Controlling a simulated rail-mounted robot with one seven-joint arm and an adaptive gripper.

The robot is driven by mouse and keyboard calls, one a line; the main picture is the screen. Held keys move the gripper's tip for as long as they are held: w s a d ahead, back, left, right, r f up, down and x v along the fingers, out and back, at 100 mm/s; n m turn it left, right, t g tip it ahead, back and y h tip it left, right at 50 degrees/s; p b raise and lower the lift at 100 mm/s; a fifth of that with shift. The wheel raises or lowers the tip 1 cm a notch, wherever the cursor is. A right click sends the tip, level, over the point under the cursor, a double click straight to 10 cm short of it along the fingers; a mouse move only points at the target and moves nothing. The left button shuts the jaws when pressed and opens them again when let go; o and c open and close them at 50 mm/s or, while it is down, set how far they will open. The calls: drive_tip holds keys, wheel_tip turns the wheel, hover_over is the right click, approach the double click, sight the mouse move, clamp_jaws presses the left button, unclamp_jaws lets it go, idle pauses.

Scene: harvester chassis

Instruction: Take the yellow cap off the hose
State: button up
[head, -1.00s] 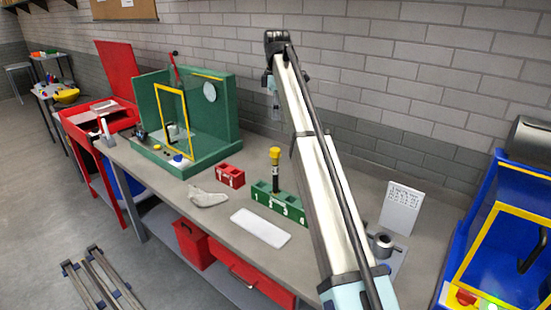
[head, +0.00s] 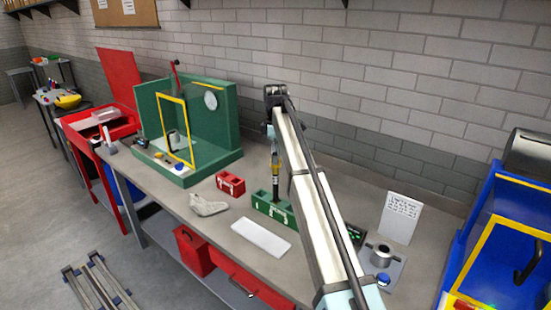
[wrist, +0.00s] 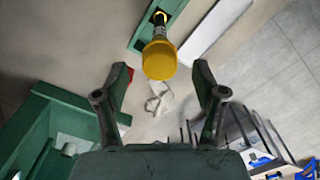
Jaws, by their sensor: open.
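The hose (head: 275,187) is a short dark upright piece with the yellow cap (head: 275,166) on its top end. It stands in a slot of the green numbered block (head: 263,206) on the bench. In the wrist view the round yellow cap (wrist: 160,62) shows large, with the dark hose (wrist: 159,32) behind it and the green block (wrist: 172,8) beyond. My gripper (wrist: 161,72) is open, its two fingers on either side of the cap in the picture, with gaps on both sides. I cannot tell whether the fingertips are level with the cap. My arm partly covers the block in the head view.
A red block (head: 230,184), a grey-white irregular piece (head: 208,205) and a white flat plate (head: 261,240) lie near the green block. A green stand with a yellow frame (head: 191,140) is at left. A metal cup (head: 381,255) and a white sign (head: 401,218) are at right.

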drive_tip(key=shift+f, duration=0.65)
drive_tip(key=c, duration=0.7)
drive_tip(key=shift+r, duration=0.15)
